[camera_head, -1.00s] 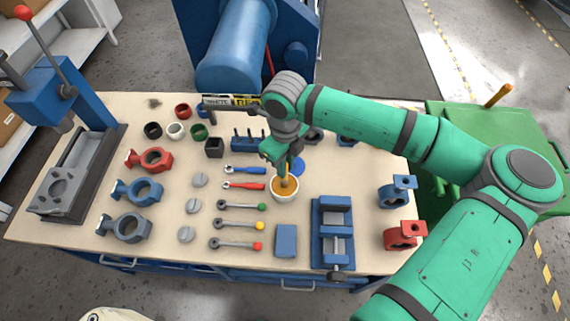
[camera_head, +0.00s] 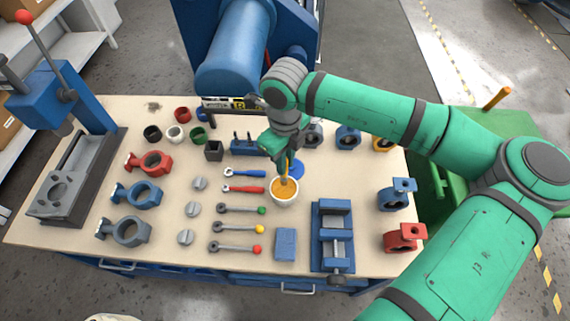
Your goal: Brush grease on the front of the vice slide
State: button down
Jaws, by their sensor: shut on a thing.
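My gripper (camera_head: 286,155) is shut on a brush (camera_head: 286,173) with an orange handle or head, held pointing down. The brush's lower end is in a white bowl (camera_head: 285,199) of orange-yellow grease (camera_head: 285,188). Whether the bristles touch the grease is hard to tell at this size. The blue vice (camera_head: 333,263) lies near the front edge of the bench, right and in front of the bowl. Its grey slide (camera_head: 335,248) shows between the blue jaws. The gripper is behind the vice and apart from it.
A blue block (camera_head: 285,243) lies left of the vice. Levers with coloured knobs and wrenches (camera_head: 244,189) lie left of the bowl. Blue (camera_head: 396,196) and red (camera_head: 403,238) valve bodies stand at right. A blue press (camera_head: 75,100) stands at left. Bare bench lies between bowl and vice.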

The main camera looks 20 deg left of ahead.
jog(key=shift+r, duration=1.65)
jog(key=shift+w, duration=0.1)
